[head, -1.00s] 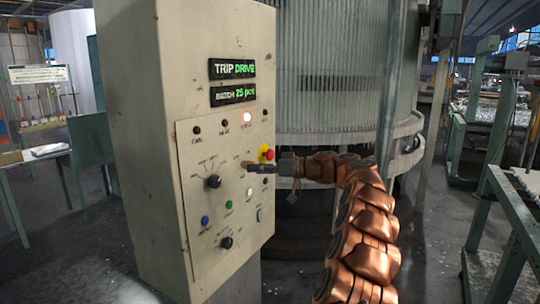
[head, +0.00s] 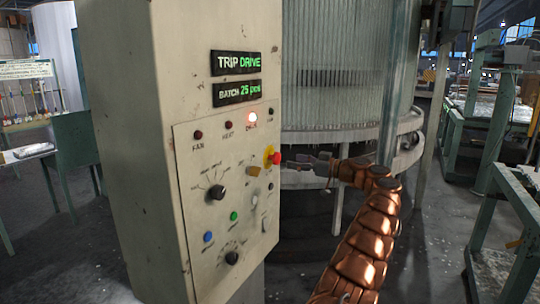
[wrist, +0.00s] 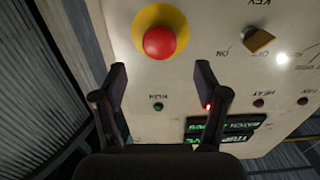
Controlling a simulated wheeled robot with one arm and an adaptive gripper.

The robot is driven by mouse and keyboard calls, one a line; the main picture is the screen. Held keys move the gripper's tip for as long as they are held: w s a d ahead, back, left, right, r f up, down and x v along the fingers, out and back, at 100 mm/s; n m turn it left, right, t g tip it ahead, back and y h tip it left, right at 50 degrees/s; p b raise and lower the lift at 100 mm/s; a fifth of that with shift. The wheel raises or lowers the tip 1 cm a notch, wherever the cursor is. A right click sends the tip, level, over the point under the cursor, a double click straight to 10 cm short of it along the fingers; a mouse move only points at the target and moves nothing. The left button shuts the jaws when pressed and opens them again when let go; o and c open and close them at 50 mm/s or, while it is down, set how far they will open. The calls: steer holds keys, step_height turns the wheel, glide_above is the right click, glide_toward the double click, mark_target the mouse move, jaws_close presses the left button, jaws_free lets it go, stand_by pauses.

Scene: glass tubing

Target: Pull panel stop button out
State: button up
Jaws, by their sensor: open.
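The stop button is a red mushroom head (wrist: 159,42) on a yellow collar, near the top of the wrist view. In the head view the red button (head: 275,157) stands out from the right side of the grey control panel (head: 185,150). My gripper (wrist: 160,76) is open, with its two dark fingers apart and nothing between them. In the wrist view the button lies just beyond the fingertips, between their lines. In the head view my gripper (head: 290,161) is right of the button and close to it; contact cannot be told.
A brass key switch (wrist: 258,40) sits beside the button on the panel. Knobs, coloured buttons and lamps cover the panel face. A lit display reads TRIP DRIVE (head: 236,62). A large ribbed glass drum (head: 335,70) stands behind my arm.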

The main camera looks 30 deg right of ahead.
mark_target(279, 158)
steer(key=p+x, duration=0.1)
steer(key=x, duration=0.2)
steer(key=p+x, duration=0.2)
steer(key=x, duration=0.2)
steer(key=shift+w+a+r, duration=0.1)
steer(key=shift+w+r, duration=0.05)
steer(key=shift+r, duration=0.05)
steer(key=shift+w+a+f, duration=0.1)
steer(key=shift+w+a, duration=0.05)
steer(key=shift+w, duration=0.1)
jaws_close()
stand_by(0.4)
